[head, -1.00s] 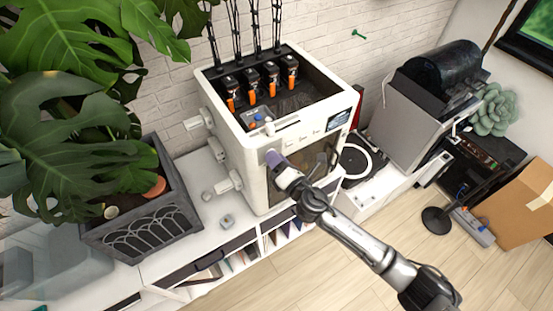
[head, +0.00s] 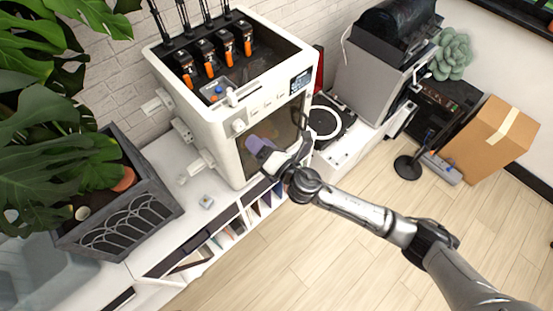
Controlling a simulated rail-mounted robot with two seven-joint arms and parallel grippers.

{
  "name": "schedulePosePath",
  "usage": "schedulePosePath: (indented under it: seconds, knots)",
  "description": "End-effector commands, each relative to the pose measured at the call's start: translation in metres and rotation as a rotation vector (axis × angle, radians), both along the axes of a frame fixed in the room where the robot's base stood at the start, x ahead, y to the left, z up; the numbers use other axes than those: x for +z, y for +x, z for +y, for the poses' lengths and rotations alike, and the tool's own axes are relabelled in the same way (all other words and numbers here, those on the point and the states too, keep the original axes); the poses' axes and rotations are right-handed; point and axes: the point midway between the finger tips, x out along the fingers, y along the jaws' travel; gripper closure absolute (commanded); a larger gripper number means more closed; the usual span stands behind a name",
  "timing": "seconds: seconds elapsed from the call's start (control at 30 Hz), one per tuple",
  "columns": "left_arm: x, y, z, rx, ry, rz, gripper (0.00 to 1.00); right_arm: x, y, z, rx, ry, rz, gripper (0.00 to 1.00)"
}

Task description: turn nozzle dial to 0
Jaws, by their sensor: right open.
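The white 3D printer (head: 212,120) stands on a low white cabinet against the brick wall. A white round dial (head: 239,125) sits at the left of its front face, below the top edge. It is too small to read its setting. Labels run along the front panel to its right. My right gripper (head: 279,146) is in front of the printer's dark door window, below and to the right of the dial. My left gripper is not in view.
A small screen (head: 301,80) is at the printer's front right corner. A turntable (head: 325,122) and a grey machine (head: 375,75) stand to the right. A planter (head: 125,205) with large leaves stands at the left. The wooden floor in front is clear.

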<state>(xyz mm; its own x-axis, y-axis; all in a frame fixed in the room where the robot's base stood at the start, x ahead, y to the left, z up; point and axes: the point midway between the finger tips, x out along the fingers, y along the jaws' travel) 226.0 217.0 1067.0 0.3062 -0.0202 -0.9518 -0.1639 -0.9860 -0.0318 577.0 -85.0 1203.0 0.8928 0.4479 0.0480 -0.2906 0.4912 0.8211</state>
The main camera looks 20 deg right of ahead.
Motion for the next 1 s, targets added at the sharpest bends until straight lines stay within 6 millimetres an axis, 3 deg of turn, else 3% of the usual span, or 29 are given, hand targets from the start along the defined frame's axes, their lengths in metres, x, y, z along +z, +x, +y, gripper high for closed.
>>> schedulePosePath:
  seconds: [0.2,0.4,1.0]
  knots:
    - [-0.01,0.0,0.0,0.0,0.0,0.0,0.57,-0.005,-0.037,-0.018,0.001,-0.001,0.002,0.4]
    - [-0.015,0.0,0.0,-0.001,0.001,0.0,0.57,-0.005,-0.057,-0.029,-0.001,0.0,0.001,0.4]
    - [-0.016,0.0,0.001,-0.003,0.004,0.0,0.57,-0.003,-0.066,-0.033,0.0,0.0,0.0,0.4]
